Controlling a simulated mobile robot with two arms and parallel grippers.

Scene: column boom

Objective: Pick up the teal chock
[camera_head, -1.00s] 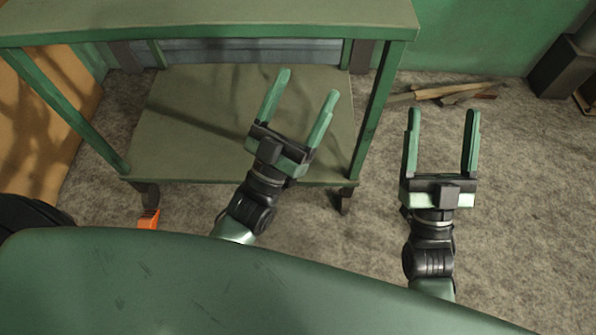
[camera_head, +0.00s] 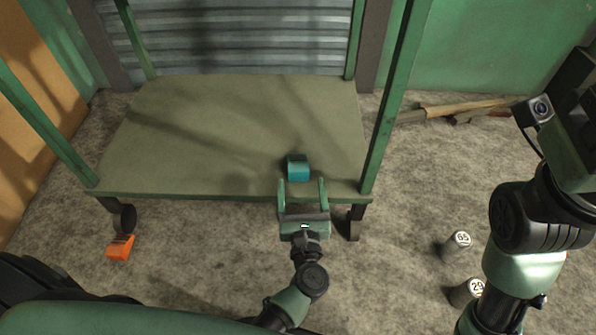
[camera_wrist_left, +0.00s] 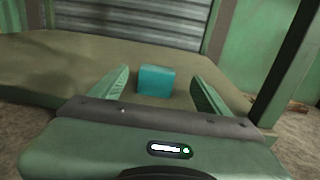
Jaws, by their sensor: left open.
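The teal chock (camera_head: 298,168) sits on the lower shelf (camera_head: 200,130) of the green cart, near its front edge and toward the right. My left gripper (camera_head: 302,183) is open at the shelf's front edge, with its fingers pointing at the chock. In the left wrist view the chock (camera_wrist_left: 156,80) shows ahead between the two open fingers (camera_wrist_left: 158,85), and nothing is held. My right arm stands at the right of the head view, and its gripper's fingers are not visible.
The cart's right front post (camera_head: 395,100) rises just right of the chock. An orange block (camera_head: 120,247) lies on the floor at left. Two numbered cylinders (camera_head: 456,245) (camera_head: 466,292) stand on the floor at right. Wooden pieces (camera_head: 460,108) lie behind. The shelf is otherwise bare.

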